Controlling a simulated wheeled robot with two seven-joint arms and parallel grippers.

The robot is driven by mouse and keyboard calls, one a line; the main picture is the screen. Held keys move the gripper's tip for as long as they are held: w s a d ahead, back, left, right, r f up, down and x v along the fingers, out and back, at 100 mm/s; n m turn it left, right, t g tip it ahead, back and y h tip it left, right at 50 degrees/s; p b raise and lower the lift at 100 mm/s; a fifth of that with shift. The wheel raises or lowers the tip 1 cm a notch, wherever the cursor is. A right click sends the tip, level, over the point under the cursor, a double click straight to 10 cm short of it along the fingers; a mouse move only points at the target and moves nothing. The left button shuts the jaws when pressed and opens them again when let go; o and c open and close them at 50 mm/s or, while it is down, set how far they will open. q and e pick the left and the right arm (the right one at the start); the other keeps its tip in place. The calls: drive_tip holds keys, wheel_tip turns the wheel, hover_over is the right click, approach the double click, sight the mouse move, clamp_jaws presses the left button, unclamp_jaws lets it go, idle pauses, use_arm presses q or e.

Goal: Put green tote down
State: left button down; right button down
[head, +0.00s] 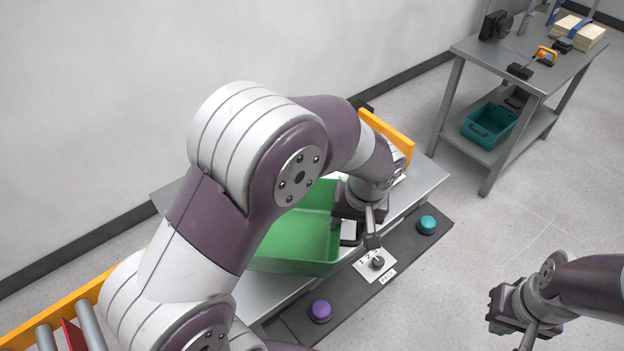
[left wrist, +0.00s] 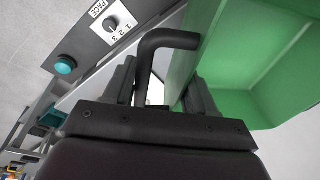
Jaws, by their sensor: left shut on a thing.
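The green tote (head: 300,232) is over the grey metal surface (head: 270,290) in the head view, partly hidden by my left arm. I cannot tell whether it rests on that surface or hangs just above it. My left gripper (head: 358,222) is at the tote's right end. In the left wrist view the gripper (left wrist: 158,88) is shut on the tote's black handle (left wrist: 168,40), with the tote's green wall (left wrist: 225,60) to the right. My right gripper (head: 510,328) is at the lower right, away from the tote; its fingers are partly cut off.
A dark control strip along the front has a purple button (head: 320,311), a PACE dial (head: 378,262) and a teal button (head: 427,224). Orange rails (head: 386,135) flank the surface. A grey workbench (head: 475,50) with a teal tote (head: 490,124) on its shelf stands at upper right. Floor between is clear.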

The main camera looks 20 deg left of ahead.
sight(317, 216)
use_arm(q)
drive_tip(key=w+a+f, duration=0.1)
drive_tip(key=a+f, duration=0.1)
drive_tip(key=a, duration=0.1)
drive_tip(key=w+a+f, duration=0.2)
drive_tip(key=a, duration=0.1)
drive_tip(key=w+a+f, duration=0.1)
drive_tip(key=a+f, duration=0.1)
drive_tip(key=a, duration=0.1)
drive_tip(key=shift+w+a+p, duration=0.1)
drive_tip(key=shift+w+p, duration=0.15)
drive_tip(key=shift+p, duration=0.05)
drive_tip(key=shift+a+f, duration=0.15)
drive_tip(key=shift+f, duration=0.1)
wheel_tip(317, 216, down, 4)
drive_tip(key=shift+s+r, duration=0.1)
drive_tip(key=shift+r, duration=0.1)
drive_tip(key=shift+c, duration=1.8)
unclamp_jaws()
